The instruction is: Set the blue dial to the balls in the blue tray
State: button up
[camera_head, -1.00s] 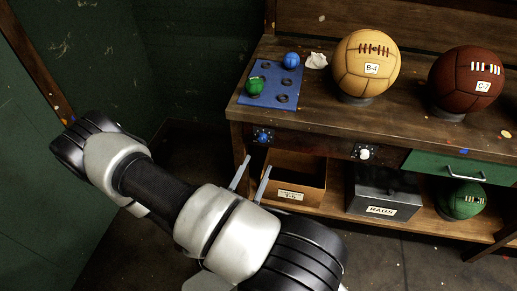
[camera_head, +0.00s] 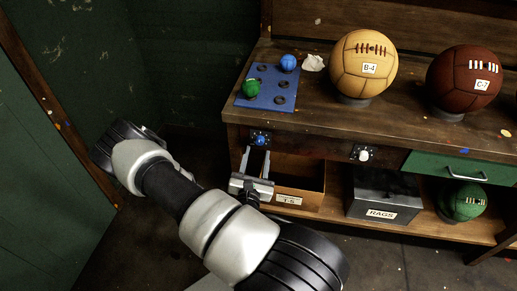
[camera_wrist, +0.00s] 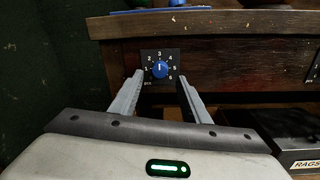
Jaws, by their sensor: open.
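The blue tray (camera_head: 267,79) lies on the bench top at its left end. It holds a green ball (camera_head: 250,88) at its left and a blue ball (camera_head: 288,62) at its far right corner; its other dark rings look empty. The blue dial (camera_head: 260,140) is on the bench front below the tray. In the wrist view the dial (camera_wrist: 160,69) has numbers around it, and its white mark seems to point up, near 3. My gripper (camera_wrist: 160,84) is open, its fingers to either side of and slightly below the dial, apparently not touching it.
A white knob (camera_head: 363,155) is further right on the bench front, beside a green drawer (camera_head: 440,165). Below are a cardboard box (camera_head: 312,180) and a black RAGS box (camera_head: 380,195). Large tan (camera_head: 363,65) and brown (camera_head: 463,80) balls stand on top.

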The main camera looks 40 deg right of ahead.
aim_at(260, 143)
jog(key=shift+x, duration=2.1)
jog(key=c, duration=1.1)
jog(key=shift+o, duration=0.2)
jog(key=n+p, duration=0.3)
jog(key=shift+r+n, duration=0.25)
jog(key=shift+n, duration=0.05)
jog(key=shift+f+n+g+p, duration=0.15)
jog(key=shift+n+g+p, duration=0.25)
jog(key=shift+n+p, duration=1.75)
jog(key=shift+n+b, duration=0.3)
jog(key=shift+n, duration=0.15)
